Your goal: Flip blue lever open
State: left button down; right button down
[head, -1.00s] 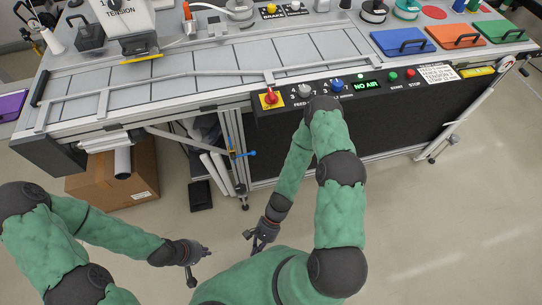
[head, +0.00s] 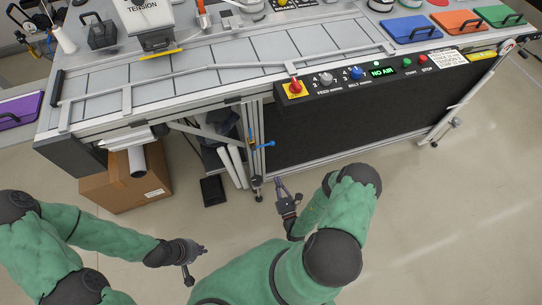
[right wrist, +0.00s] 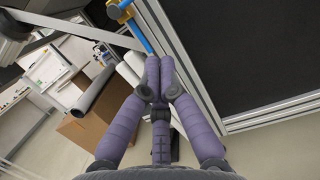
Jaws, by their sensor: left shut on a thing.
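The blue lever (head: 265,144) sticks out to the right from a yellow valve body on the upright frame post under the table in the head view. The lever (right wrist: 140,36) also shows in the right wrist view, beyond the fingertips, running down from the yellow valve body (right wrist: 120,10). My right gripper (head: 280,183) is below the lever in the head view and apart from it. In the right wrist view its fingertips (right wrist: 159,62) are together with nothing seen between them. My left gripper (head: 198,263) is low at left, shut on a small dark thing (head: 189,279) that is hard to make out.
The table's front rail and control panel (head: 378,75), reading NO AIR, overhang the lever. A dark panel (head: 350,125) lies to its right. A cardboard box (head: 115,187) and white rolls stand to its left. The floor in front is clear.

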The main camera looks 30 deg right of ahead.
jog(key=b, duration=0.2)
send_near(264, 145)
jog(key=w+d+f, duration=0.3)
jog(key=w+f, duration=0.1)
jog(key=shift+w+d+r+h, duration=0.15)
jog(key=shift+w+r+h, duration=0.15)
jog(key=shift+w+r, duration=1)
jog(key=shift+s+r, duration=0.1)
jog(key=shift+s, duration=0.05)
jog(key=shift+d, duration=0.15)
